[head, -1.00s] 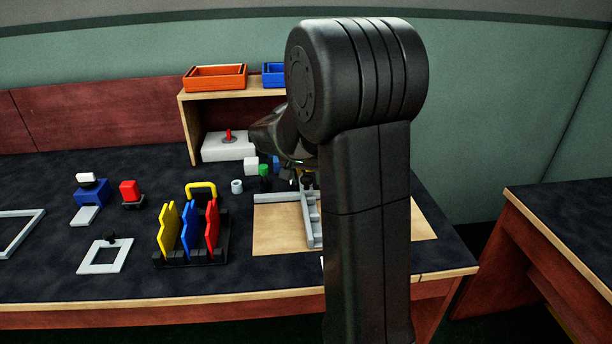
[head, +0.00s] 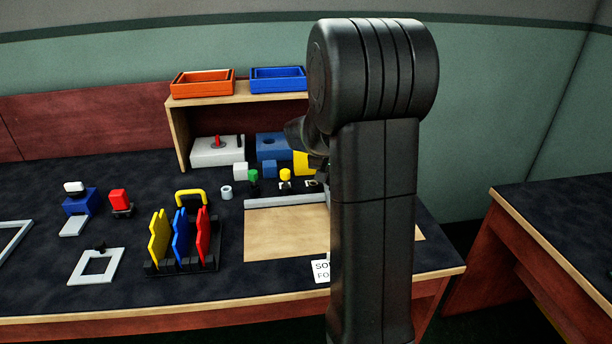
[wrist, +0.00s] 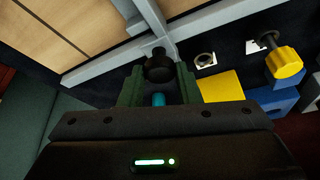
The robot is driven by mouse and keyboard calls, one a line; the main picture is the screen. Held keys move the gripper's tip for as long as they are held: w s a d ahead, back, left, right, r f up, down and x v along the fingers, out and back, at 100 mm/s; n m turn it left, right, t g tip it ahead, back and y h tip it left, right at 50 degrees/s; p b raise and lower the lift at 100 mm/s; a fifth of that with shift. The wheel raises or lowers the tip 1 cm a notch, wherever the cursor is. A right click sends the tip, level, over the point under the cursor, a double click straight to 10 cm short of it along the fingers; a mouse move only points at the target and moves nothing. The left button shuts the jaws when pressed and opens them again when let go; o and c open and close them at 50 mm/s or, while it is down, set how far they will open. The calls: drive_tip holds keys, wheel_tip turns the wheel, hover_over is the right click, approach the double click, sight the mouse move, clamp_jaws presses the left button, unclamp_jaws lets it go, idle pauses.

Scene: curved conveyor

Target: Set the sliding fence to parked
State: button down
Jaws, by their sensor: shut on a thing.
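My gripper (wrist: 158,85) is shut on the black knob (wrist: 158,65) at the end of the sliding fence in the wrist view. The fence is a grey bar (wrist: 152,17) that crosses a long grey rail (wrist: 105,63). In the head view, the rail (head: 285,202) runs along the back of a tan board (head: 285,235). I cannot read any position mark for parked.
In the wrist view, a yellow knob (wrist: 285,62), a yellow block (wrist: 220,86) and a white-bordered marker (wrist: 205,60) lie right of the fence knob. In the head view, a shelf (head: 240,97) stands behind the board, and a rack of coloured plates (head: 180,265) stands left.

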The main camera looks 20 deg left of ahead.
drive_tip(key=w+d+p, duration=0.1)
drive_tip(key=w+d, duration=0.1)
drive_tip(key=d, duration=0.2)
drive_tip(key=w+d+p, duration=0.1)
drive_tip(key=w+d, duration=0.2)
drive_tip(key=d, duration=0.2)
drive_tip(key=w+d+p, duration=0.1)
drive_tip(key=w+d, duration=0.2)
drive_tip(key=d, duration=0.1)
drive_tip(key=shift+w+d, duration=0.15)
drive_tip(key=shift+d, duration=0.1)
drive_tip(key=c, duration=1.4)
unclamp_jaws()
drive_tip(key=shift+r, duration=0.1)
drive_tip(key=o, duration=0.3)
drive_tip(key=shift+d, duration=0.2)
drive_tip(key=shift+o, duration=0.2)
drive_tip(key=shift+a, duration=0.1)
drive_tip(key=shift+r+p, duration=0.3)
drive_tip(key=shift+r, duration=0.1)
drive_tip(key=p+v, duration=0.1)
drive_tip(key=v, duration=1.2)
